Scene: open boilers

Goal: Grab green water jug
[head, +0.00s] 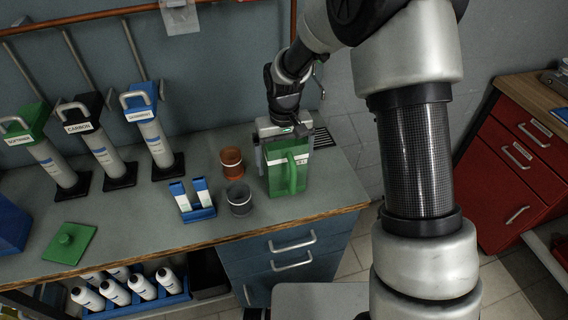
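The green water jug (288,174) stands near the right end of the grey counter, with its handle facing the front. It has a pale label near its top. My gripper (270,138) is at the upper back of the jug, and my arm comes down from behind it. One finger shows as a dark strip along the jug's left side. The other finger is hidden, so I cannot tell whether the gripper touches or grips the jug.
A brown cup (232,163) and a grey cup (239,199) stand left of the jug. A blue-and-white holder (193,199) is further left. A green lid (69,243) lies on the counter (140,218) at the left. Several filter cylinders (101,153) stand at the back left. A red cabinet (510,165) is at right.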

